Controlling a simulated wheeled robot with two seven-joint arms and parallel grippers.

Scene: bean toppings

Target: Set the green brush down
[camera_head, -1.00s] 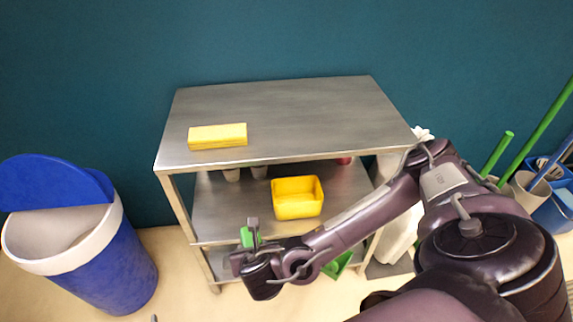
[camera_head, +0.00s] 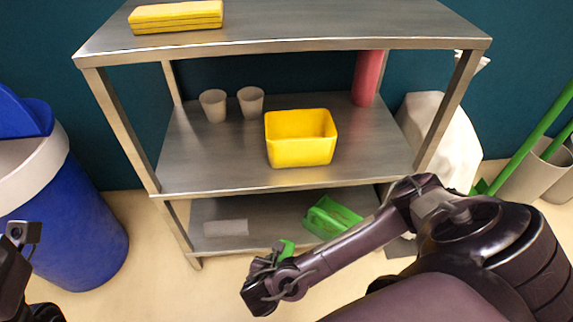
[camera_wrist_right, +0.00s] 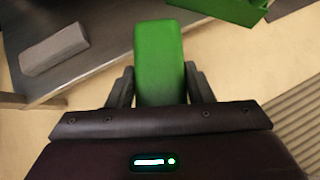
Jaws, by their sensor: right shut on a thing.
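The green brush (camera_wrist_right: 159,62) is held between the two fingers of my right gripper (camera_wrist_right: 160,90) in the right wrist view. In the head view only a small part of the brush (camera_head: 287,247) shows at my right gripper (camera_head: 270,262). This gripper is low, in front of the shelf unit's bottom shelf (camera_head: 205,210). The brush points toward the shelf; I see no contact with it. My left gripper (camera_head: 22,240) is partly visible at the left edge, and its fingers are not clear.
A pale block (camera_head: 226,228) and a green dustpan-like item (camera_head: 332,217) lie on the bottom shelf. A yellow bin (camera_head: 301,140), two cups (camera_head: 213,105) and a red cylinder (camera_head: 367,78) stand on the middle shelf. A blue trash can (camera_head: 75,225) stands left.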

